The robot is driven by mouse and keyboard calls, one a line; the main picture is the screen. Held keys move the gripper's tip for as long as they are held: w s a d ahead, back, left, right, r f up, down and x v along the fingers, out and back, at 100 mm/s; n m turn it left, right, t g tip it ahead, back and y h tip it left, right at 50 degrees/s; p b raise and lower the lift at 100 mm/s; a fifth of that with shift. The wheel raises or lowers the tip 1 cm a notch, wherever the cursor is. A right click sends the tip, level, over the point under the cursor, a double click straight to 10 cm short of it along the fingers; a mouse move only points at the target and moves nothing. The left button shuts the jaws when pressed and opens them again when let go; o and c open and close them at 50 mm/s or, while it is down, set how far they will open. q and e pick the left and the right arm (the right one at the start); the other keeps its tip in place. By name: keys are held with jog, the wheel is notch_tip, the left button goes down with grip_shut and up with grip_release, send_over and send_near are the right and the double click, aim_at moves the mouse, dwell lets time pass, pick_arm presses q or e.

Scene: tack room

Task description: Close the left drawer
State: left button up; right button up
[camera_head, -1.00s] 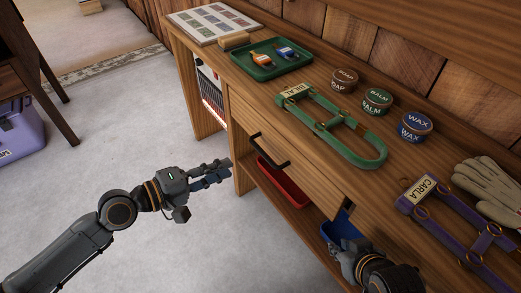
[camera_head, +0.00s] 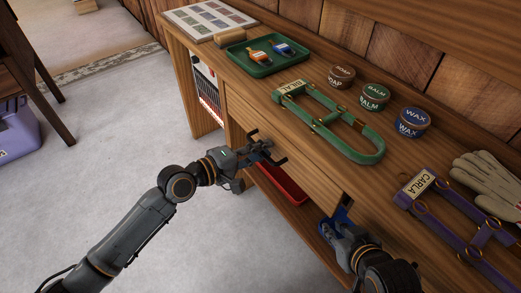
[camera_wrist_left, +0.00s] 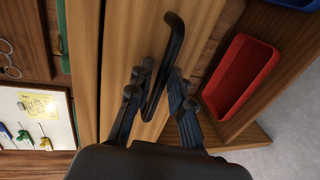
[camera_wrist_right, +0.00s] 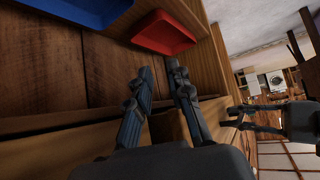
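The left drawer front (camera_head: 290,178) is a wooden panel in the workbench, with a dark bar handle (camera_head: 272,158). The handle also shows in the left wrist view (camera_wrist_left: 172,50). My left gripper (camera_head: 262,147) is at this handle. In the left wrist view the fingers (camera_wrist_left: 158,88) are apart, one on each side of the bar; I cannot tell whether they touch it. How far the drawer stands out is hard to tell. My right gripper (camera_head: 343,212) is low at the bench front, right of the drawer. Its fingers (camera_wrist_right: 162,70) are apart in the right wrist view, with nothing held.
A red bin (camera_head: 285,188) sits on the lower shelf.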

pick_arm(q)
jog(key=shift+c, duration=0.2)
grip_shut()
